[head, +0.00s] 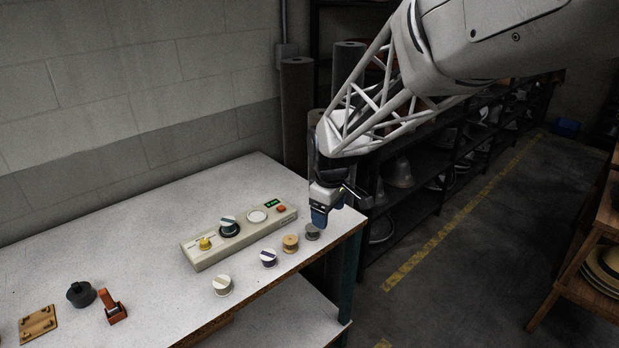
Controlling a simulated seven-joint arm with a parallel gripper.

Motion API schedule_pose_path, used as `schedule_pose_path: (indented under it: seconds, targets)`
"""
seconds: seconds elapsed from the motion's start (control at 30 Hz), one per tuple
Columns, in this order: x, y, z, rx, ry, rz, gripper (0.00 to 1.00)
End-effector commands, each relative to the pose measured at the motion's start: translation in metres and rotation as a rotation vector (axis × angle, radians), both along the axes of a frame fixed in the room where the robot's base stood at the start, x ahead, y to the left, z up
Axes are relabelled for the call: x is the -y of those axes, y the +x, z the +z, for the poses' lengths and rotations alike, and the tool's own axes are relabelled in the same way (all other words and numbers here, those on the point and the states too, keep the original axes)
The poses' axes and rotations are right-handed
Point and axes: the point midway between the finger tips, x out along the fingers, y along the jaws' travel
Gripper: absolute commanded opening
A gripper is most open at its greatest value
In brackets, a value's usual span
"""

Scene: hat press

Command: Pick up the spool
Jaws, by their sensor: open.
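Several small spools stand in a row near the table's front edge. They are a cream spool (222,286), a white and dark blue spool (268,259), a tan spool (290,243) and a grey spool (312,232). Nothing shows held between the fingers.
A beige control box (240,237) with buttons and a dial sits behind the spools. A dark round pot (81,294), an orange tool (112,307) and a wooden board (38,325) lie at left on the white table (150,220). Shelves (410,165) stand beyond the table.

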Motion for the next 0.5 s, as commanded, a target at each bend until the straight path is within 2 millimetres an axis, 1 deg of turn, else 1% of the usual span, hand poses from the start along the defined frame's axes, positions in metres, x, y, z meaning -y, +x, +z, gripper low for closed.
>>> schedule_pose_path:
  seconds: [0.03,0.2,0.4,0.5]
  targets:
    - [-0.012,0.009,-0.010,-0.008,-0.004,0.039,0.75]
    - [-0.046,0.036,-0.041,-0.027,-0.013,0.171,0.75]
    - [-0.082,0.060,-0.076,-0.046,-0.023,0.310,0.75]
    - [-0.096,0.067,-0.088,-0.051,-0.025,0.359,0.75]
